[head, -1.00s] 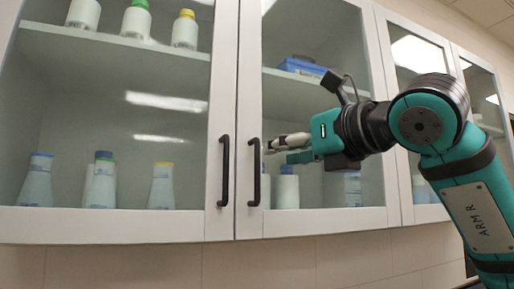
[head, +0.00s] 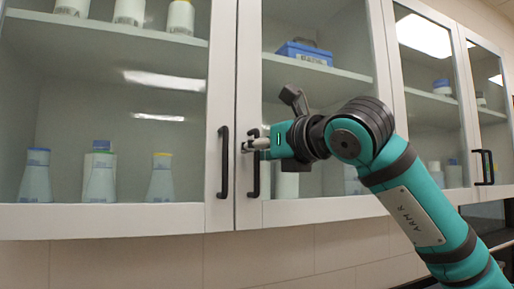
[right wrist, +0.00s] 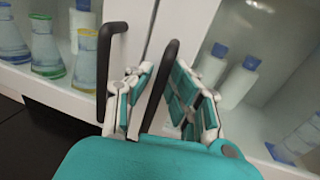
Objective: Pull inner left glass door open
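The glass door (head: 376,60) right of the left-hand seam has a white frame and is closed. Its black bar handle (head: 254,180) is partly hidden by my right gripper (head: 255,145). In the right wrist view the same handle (right wrist: 156,95) passes between the two fingers of the right gripper (right wrist: 162,85). The fingers are apart on either side of the bar; contact cannot be told. The neighbouring left door's handle (head: 223,162) is just left of the gripper, outside its fingers in the right wrist view (right wrist: 103,65). My left gripper is not in view.
Bottles with blue and yellow caps (head: 100,175) stand behind the left glass. A blue box (head: 304,52) sits on the shelf behind the right glass. More closed doors with a handle (head: 484,167) continue right. Tiled wall (head: 280,250) lies below the cabinet.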

